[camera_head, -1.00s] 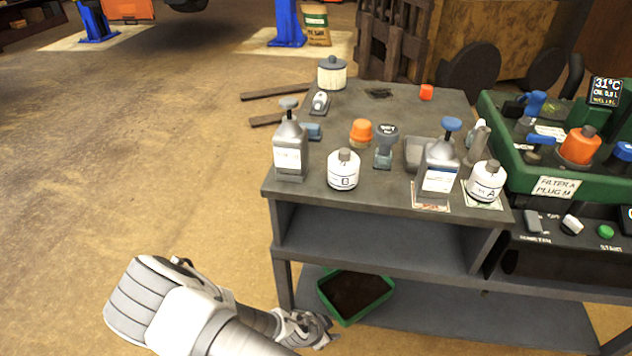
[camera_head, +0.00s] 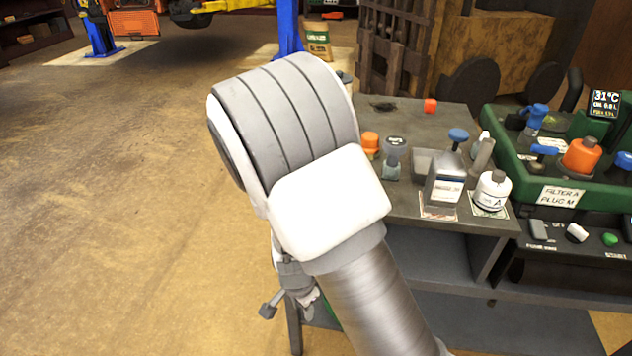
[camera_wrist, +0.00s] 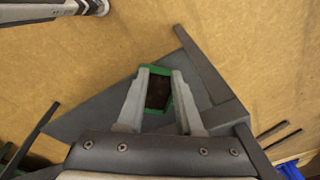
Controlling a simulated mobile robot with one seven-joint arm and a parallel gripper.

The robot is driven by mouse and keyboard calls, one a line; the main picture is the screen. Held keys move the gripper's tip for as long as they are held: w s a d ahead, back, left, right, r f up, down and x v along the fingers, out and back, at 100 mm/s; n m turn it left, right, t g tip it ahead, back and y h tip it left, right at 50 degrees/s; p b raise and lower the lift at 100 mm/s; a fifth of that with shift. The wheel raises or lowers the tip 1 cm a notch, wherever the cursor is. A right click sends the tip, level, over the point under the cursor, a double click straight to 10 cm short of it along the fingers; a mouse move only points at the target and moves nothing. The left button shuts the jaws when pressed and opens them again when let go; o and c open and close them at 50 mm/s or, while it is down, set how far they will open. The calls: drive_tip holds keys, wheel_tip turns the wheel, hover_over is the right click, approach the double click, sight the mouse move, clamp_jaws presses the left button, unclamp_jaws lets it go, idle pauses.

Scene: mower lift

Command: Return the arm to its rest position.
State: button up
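My arm rises large in the middle of the head view, its grey and white elbow in front of the workbench (camera_head: 430,215). My gripper (camera_wrist: 160,76) is at the bottom of the wrist view, with its two grey fingers apart and nothing held between them. The green tray (camera_wrist: 157,90) shows beyond the gap, apart from the fingers. In the head view the gripper is mostly hidden behind my arm, low beside the bench's left end.
A green machine (camera_head: 560,180) is at right. My arm hides the bench's left part. The floor at left is clear.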

drive_tip(key=d+r+n+t+y, duration=0.1)
drive_tip(key=d+r+n, duration=0.15)
drive_tip(key=r, duration=0.75)
drive_tip(key=d+r+n+y, duration=0.1)
drive_tip(key=d+r+n, duration=0.15)
drive_tip(key=r, duration=0.75)
drive_tip(key=s+d+r+n+t+h, duration=0.2)
drive_tip(key=s+d+r+n+t, duration=0.15)
drive_tip(key=s+d+r, duration=0.9)
wheel_tip(320, 180, up, 25)
drive_tip(key=p, duration=2.4)
drive_tip(key=shift+w+a+n, duration=0.2)
drive_tip(key=shift+a+n, duration=0.05)
drive_tip(key=shift+n, duration=0.1)
drive_tip(key=shift+g, duration=0.25)
